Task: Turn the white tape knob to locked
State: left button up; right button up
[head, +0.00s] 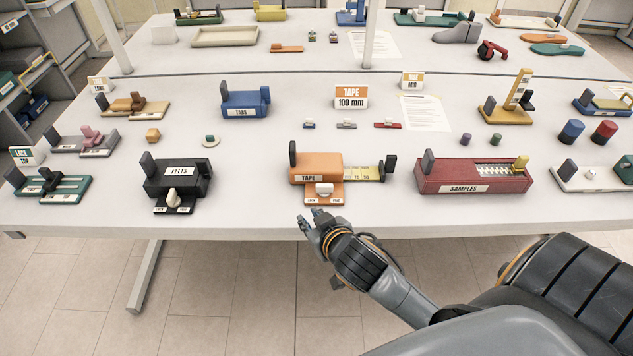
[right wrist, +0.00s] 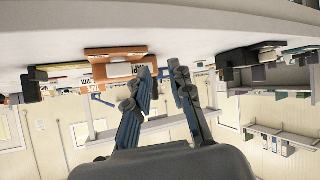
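The orange tape box (head: 313,163) sits near the table's front edge, with a ruled slide and a dark block at its right. Its white knob (head: 324,188) stands upright on an orange plate in front, between two small labels too small to read. My right gripper (head: 310,218) is just in front of the table edge, below the knob and apart from it. In the right wrist view, its two fingers (right wrist: 168,82) are spread with nothing between them. The white knob (right wrist: 119,70) shows there beyond and left of the fingers. My left gripper is not in view.
The black felts box (head: 178,174) with its own white knob stands left, and the red samples box (head: 471,177) right. A TAPE 100 mm sign (head: 350,97) stands behind. The tabletop between the boxes is clear.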

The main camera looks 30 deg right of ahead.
jog(key=w+a+r+n+t+y, duration=0.1)
jog(key=w+a+r+t+y, duration=0.15)
jog(key=w+r, duration=0.3)
jog(key=w+a+r+n+t+y, duration=0.1)
jog(key=w+r+t, duration=0.3)
jog(key=r, duration=0.3)
jog(key=a+r+n+y, duration=0.5)
jog(key=r+n+y, duration=0.1)
jog(key=r+y, duration=0.15)
jog(key=n+g+h, duration=0.3)
jog(key=g+h, duration=0.3)
jog(key=g, duration=1)
send_near(325, 185)
jog(key=p+x, duration=0.3)
jog(key=x, duration=0.5)
jog(key=shift+w+f+p, duration=0.1)
jog(key=shift+f+p, duration=0.25)
jog(key=shift+f, duration=0.05)
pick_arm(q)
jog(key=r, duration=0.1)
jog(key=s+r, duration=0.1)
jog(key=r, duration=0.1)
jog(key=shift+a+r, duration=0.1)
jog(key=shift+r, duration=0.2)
